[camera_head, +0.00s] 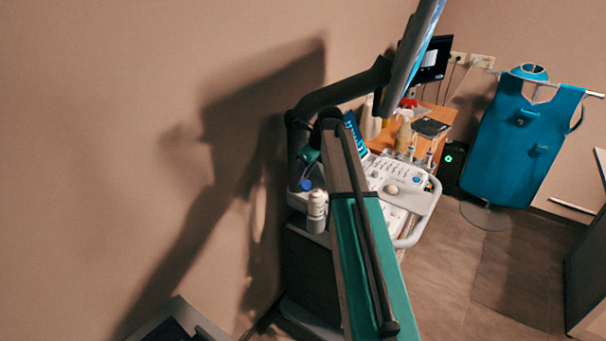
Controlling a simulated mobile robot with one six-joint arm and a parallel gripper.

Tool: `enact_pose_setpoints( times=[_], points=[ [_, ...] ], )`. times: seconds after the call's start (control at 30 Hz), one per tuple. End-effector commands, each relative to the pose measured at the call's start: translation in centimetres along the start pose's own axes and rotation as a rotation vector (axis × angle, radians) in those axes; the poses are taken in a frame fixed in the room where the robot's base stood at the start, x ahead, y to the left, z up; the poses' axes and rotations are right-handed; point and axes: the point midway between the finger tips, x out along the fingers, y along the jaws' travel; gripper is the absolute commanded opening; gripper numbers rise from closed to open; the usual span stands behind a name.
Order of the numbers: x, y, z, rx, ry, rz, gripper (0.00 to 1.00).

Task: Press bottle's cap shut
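A small white bottle (317,203) stands upright in a holder at the left side of the ultrasound cart (395,183), close to the wall. Its top is pale; the picture is too small to tell whether its cap is open or shut. A round blue piece (306,185) shows just behind and left of it. I cannot make out my gripper. A long teal and dark arm link, which looks like mine, crosses the foreground just right of the bottle and hides part of the cart.
The cart's monitor (411,55) hangs on a dark bent arm above the bottle. A wooden desk (440,117) with bottles stands behind the cart. A teal apron (524,140) hangs at right. Bare floor (490,270) lies right of the cart; the wall is close at left.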

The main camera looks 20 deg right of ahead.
Motion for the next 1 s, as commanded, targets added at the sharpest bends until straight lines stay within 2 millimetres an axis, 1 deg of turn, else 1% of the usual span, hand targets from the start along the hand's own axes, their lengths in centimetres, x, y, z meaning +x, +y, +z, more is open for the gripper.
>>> enact_pose_setpoints(
  times=[0.07,0.27,0.67,0.87,1.0],
  points=[
    [0.0,0.0,0.0,0.0,0.0,0.0,0.33],
    [0.0,-0.1,-0.1,0.001,0.0,0.0,0.01],
    [-0.2,-0.1,-0.3,0.003,-0.028,-0.001,0.0],
    [-0.5,0.0,-0.7,0.003,-0.096,-0.002,0.0],
    [-0.8,0.0,-1.1,0.004,-0.171,-0.002,0.0]
  ],
)
